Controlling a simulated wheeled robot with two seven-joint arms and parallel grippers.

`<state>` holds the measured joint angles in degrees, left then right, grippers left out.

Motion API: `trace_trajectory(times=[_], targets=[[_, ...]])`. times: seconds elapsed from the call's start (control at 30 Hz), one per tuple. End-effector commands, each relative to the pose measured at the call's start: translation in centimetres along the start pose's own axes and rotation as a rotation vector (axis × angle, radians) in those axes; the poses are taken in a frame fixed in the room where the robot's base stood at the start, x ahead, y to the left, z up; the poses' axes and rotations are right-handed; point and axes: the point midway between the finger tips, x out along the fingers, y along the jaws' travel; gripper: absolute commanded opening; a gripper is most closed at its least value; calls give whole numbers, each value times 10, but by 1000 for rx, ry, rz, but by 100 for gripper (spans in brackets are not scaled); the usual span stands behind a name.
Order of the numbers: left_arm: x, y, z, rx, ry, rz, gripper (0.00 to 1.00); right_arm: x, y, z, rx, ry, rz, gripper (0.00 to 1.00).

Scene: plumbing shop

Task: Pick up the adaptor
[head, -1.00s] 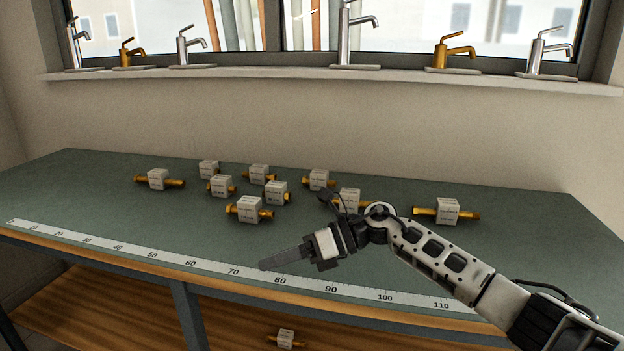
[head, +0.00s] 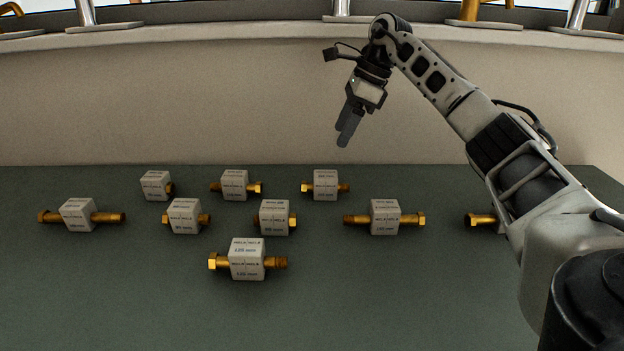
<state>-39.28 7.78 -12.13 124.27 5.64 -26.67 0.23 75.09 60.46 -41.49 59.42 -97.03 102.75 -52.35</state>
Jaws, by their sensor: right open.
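Several brass adaptors, each with a white printed block around its middle, lie on the green bench top. The nearest adaptor (head: 247,260) is left of centre. Behind it are a short one (head: 274,217), another (head: 184,216) and one at the far left (head: 78,216). A longer one (head: 384,218) lies right of centre. Smaller-looking ones form the back row (head: 326,185). One at the right (head: 481,220) is partly hidden by my right arm. My right gripper (head: 344,138) is open and empty, pointing down above the back of the bench, apart from every adaptor.
The green bench top (head: 120,300) is clear in front of the adaptors. A beige wall (head: 180,105) rises behind it to a window sill (head: 200,37) with tap bases on it. My right arm covers the right side of the bench.

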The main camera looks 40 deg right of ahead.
Motion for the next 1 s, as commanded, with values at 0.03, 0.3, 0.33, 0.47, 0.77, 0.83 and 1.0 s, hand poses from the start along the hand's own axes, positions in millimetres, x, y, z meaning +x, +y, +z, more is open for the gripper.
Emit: trace_trajectory(times=[0.03,0.3,0.33,0.47,0.77,0.83,1.0], targets=[[0,0,6,-4,-8,2,36,15,1,-1,-1,3,5,64],[-1,3,8,-16,-9,8,36,69,1,0,-1,0,4,64],[-1,3,7,-16,-6,8,36,72,1,1,-2,-1,3,64],[-2,3,3,-16,4,9,36,83,1,1,-1,-2,2,64],[0,2,-1,-14,13,9,36,117,6,-6,-1,-1,4,64],[0,2,-1,-14,13,8,36,126,5,-5,-2,-3,4,64],[1,2,1,-14,9,7,36,136,5,-5,-1,-4,2,64]])
